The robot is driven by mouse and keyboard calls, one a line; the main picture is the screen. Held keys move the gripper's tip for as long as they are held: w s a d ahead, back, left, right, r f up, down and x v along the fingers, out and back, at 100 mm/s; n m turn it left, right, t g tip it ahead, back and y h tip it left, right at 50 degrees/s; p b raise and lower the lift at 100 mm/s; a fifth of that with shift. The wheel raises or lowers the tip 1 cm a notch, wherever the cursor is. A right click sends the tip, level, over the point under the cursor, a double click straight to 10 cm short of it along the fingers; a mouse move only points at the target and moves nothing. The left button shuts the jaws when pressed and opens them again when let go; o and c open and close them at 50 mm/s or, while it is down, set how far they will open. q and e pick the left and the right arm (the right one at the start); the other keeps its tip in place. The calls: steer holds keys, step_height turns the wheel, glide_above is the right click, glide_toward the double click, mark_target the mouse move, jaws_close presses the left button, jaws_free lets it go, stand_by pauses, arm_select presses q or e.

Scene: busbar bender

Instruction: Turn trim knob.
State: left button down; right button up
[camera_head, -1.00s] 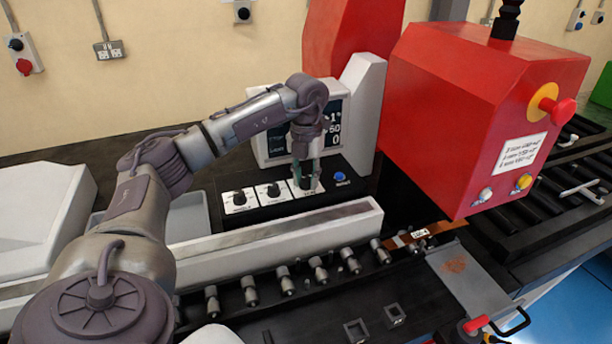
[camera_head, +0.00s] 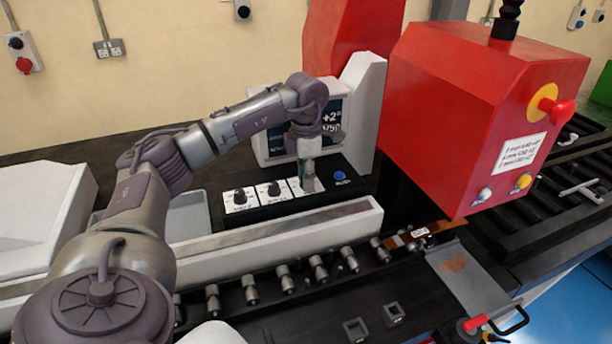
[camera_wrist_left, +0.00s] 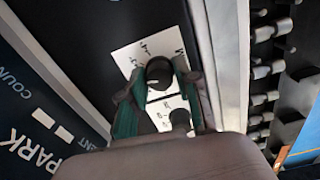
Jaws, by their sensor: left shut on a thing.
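The trim knob is the rightmost of three knobs on the black control panel (camera_head: 330,196), on a white label (camera_head: 294,184). In the head view my left gripper (camera_head: 308,184) points down over this knob and hides it. In the left wrist view the dark round trim knob (camera_wrist_left: 159,73) sits between the two green-lined fingers of my left gripper (camera_wrist_left: 160,92), which is shut on it. The display screen (camera_head: 333,118) behind shows "+2°", partly hidden by my wrist. My right gripper is not in view.
Two more knobs (camera_head: 239,196) (camera_head: 273,190) stand left of the gripper, and a blue button (camera_head: 340,174) right of it. A pale rail (camera_head: 280,231) runs in front. A large red machine head (camera_head: 470,110) stands to the right.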

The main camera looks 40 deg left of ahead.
arm_select(q)
steer(key=m, duration=0.4)
steer(key=shift+m, duration=0.4)
stand_by(0.4)
steer(key=c, duration=0.8)
jaws_free()
step_height(320, 180, up, 12)
